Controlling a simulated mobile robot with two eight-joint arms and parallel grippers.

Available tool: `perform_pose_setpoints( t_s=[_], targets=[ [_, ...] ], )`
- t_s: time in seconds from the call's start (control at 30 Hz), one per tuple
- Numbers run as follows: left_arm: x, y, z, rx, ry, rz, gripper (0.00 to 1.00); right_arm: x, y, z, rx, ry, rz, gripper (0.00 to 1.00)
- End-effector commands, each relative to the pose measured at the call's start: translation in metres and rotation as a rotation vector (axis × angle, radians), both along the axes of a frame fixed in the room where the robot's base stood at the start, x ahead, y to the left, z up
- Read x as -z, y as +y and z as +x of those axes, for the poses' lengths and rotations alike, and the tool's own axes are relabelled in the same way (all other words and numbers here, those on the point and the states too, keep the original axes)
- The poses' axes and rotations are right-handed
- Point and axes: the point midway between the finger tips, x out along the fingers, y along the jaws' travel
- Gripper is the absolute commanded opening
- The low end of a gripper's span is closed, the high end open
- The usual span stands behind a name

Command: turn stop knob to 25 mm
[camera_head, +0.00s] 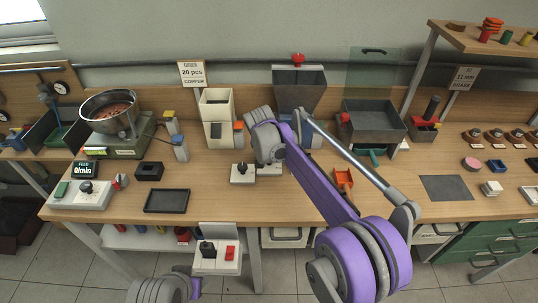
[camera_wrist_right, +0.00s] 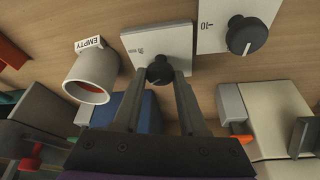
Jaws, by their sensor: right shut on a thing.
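In the right wrist view a small dark knob (camera_wrist_right: 159,68) sits on a white plate (camera_wrist_right: 177,42) with small print that I cannot read in full. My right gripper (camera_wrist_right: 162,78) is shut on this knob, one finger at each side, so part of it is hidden. The knob's pointer setting cannot be read. In the head view this plate (camera_head: 270,170) shows partly beneath my right wrist, which hides the knob and fingers. A second plate with a black knob (camera_wrist_right: 246,36) and a "10" mark stands beside it; it also shows in the head view (camera_head: 242,169). My left gripper is out of view.
A white cup marked EMPTY (camera_wrist_right: 91,76) stands close to the held knob in the wrist view. A cream feeder (camera_head: 217,106) and a grey hopper (camera_head: 299,91) stand behind the knobs. A black tray (camera_head: 166,201) lies to the left. The table front between is clear.

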Motion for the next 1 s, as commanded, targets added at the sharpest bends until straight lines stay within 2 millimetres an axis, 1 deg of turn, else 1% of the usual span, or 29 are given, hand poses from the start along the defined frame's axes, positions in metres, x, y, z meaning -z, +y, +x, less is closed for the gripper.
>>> perform_pose_setpoints(
  t_s=[0.1,0.13,0.27,0.3,0.53,0.67,0.77,1.0],
  targets=[
    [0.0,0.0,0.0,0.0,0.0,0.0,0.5,0.0,0.0,0.0,0.0,0.0,0.001,0.0],
    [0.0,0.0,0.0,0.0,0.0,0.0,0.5,0.0,0.0,0.0,-0.001,0.0,0.001,0.47],
    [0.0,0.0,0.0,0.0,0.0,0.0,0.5,0.0,0.0,0.0,-0.001,0.0,0.001,0.7],
    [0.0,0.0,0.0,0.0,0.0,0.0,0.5,0.0,0.0,0.0,-0.001,0.0,0.0,0.72],
    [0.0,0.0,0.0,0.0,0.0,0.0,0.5,0.0,0.0,0.0,-0.001,0.0,0.0,0.72],
    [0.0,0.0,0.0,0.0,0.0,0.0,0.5,-0.007,0.001,-0.003,-0.002,0.0,-0.001,0.72],
    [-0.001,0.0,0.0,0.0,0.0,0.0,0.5,-0.021,0.002,-0.008,-0.002,0.0,-0.001,0.72],
    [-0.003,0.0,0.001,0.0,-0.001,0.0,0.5,-0.066,0.007,-0.027,-0.003,0.0,-0.001,0.72]
  ],
)
